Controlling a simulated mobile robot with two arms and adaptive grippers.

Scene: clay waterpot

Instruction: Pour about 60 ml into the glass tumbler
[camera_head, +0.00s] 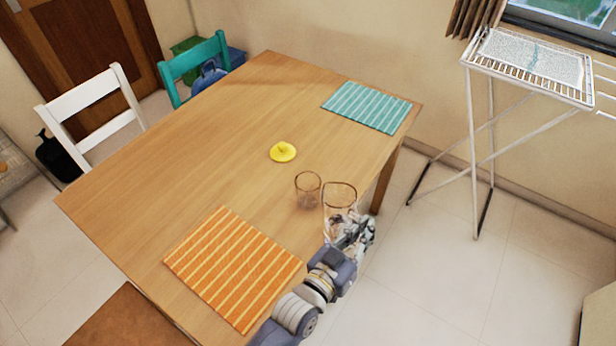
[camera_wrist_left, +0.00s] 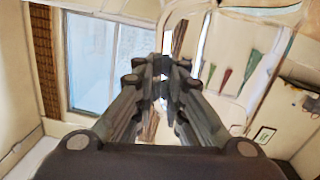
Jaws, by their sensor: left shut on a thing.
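The glass tumbler (camera_head: 307,190), small, clear and brownish, stands upright on the wooden table near its right edge. A taller clear glass vessel (camera_head: 340,197) with an open top is just to its right, close beside it and nearly upright. My left gripper (camera_head: 352,232) is shut at this taller vessel's near side and overlaps its lower part. I cannot tell whether the vessel touches the table or how much liquid it holds. In the left wrist view my left fingers (camera_wrist_left: 161,78) are close together; the gripped part is hard to make out. My right gripper is not in view.
A yellow lid-like disc (camera_head: 283,152) lies on the table (camera_head: 200,165) behind the tumbler. An orange striped mat (camera_head: 232,268) lies at the front, a teal one (camera_head: 367,107) at the back. A drying rack (camera_head: 478,140) stands to the right. The table's left half is clear.

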